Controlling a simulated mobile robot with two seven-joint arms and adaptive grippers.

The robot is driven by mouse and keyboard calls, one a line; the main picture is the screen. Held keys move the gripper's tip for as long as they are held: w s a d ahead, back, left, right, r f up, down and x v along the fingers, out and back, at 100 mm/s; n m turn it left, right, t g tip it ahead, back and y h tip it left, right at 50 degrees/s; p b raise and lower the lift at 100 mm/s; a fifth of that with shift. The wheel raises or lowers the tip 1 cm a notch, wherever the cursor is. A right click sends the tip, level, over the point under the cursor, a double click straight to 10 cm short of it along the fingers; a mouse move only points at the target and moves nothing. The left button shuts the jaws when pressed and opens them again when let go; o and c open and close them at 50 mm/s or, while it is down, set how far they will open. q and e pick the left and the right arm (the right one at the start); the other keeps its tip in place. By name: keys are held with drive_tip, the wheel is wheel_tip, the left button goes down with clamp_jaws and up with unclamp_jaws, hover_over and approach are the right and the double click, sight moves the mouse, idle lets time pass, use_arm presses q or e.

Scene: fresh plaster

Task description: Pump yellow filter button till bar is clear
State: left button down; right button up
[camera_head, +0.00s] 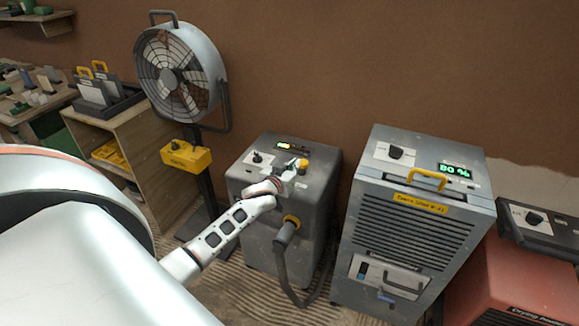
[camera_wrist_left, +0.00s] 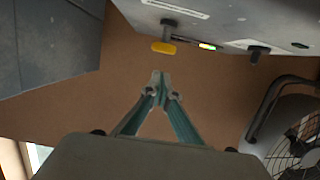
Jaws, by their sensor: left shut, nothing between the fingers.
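The yellow filter button (camera_head: 302,164) is on top of the dark grey machine (camera_head: 318,195). In the left wrist view, the yellow button (camera_wrist_left: 163,47) shows just beyond my fingertips, with a visible gap in the picture. The narrow indicator bar (camera_head: 294,146) lies behind the button and is partly lit. It also shows in the left wrist view (camera_wrist_left: 208,46) with a small bright coloured stretch. My left gripper (camera_head: 292,174) is shut and empty, close to the button; from the head view I cannot tell whether it touches. My right gripper is not in view.
A black knob (camera_head: 258,157) sits left of the button. A hose (camera_head: 283,260) hangs at the machine's front. A grey dehumidifier (camera_head: 410,225) reading 80 % stands to the right, a large fan (camera_head: 181,75) to the left. A red machine (camera_head: 520,280) is at far right.

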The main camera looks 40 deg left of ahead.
use_arm(q)
drive_tip(key=v, duration=0.4)
drive_tip(key=shift+s+d+r, duration=0.1)
drive_tip(key=shift+s+d, duration=0.05)
drive_tip(key=shift+s, duration=0.1)
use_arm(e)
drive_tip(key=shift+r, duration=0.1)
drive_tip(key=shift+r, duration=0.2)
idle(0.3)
